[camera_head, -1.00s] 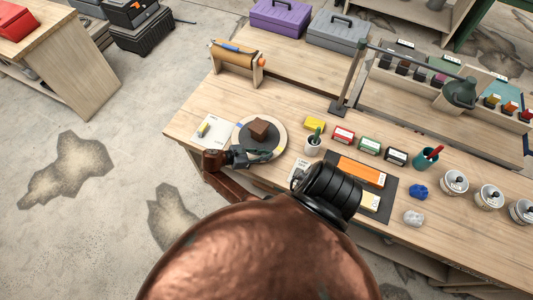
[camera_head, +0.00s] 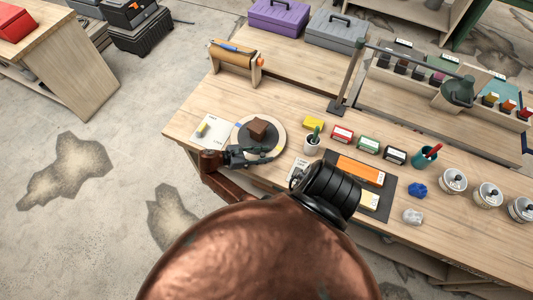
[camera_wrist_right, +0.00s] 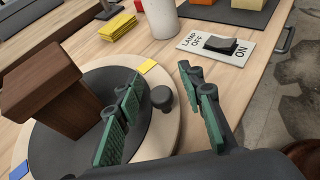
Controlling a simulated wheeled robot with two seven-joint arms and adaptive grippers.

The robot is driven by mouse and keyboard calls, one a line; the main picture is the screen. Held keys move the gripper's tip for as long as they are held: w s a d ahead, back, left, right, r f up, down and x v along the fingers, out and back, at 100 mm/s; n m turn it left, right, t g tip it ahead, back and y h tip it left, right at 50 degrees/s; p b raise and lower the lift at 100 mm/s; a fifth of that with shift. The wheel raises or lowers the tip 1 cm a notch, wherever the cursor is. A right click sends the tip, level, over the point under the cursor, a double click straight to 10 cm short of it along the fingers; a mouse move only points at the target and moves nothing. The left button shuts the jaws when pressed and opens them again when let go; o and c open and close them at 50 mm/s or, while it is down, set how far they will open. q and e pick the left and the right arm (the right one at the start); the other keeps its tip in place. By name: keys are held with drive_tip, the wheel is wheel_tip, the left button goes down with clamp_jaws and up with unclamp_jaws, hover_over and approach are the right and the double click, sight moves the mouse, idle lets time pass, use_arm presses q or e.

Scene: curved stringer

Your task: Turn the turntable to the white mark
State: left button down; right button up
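The turntable (camera_head: 277,126) is a round pale wooden disc with a dark top, near the table's front edge. A brown block (camera_head: 257,128) stands on its dark top. The right wrist view shows the turntable's pale rim (camera_wrist_right: 162,139) with a yellow mark (camera_wrist_right: 148,66), a blue mark (camera_wrist_right: 18,170) and a dark upright peg (camera_wrist_right: 162,97). I cannot make out a white mark. My right gripper (camera_head: 268,157) is at the turntable's near side. In the wrist view the right gripper (camera_wrist_right: 165,105) is open, its green-padded fingers apart on either side of the peg. My left gripper is not in view.
A desk lamp (camera_head: 458,92) reaches over the table's right side.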

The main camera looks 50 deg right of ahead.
drive_tip(key=v, duration=1.1)
drive_tip(key=shift+a, duration=0.1)
drive_tip(key=shift+c, duration=0.6)
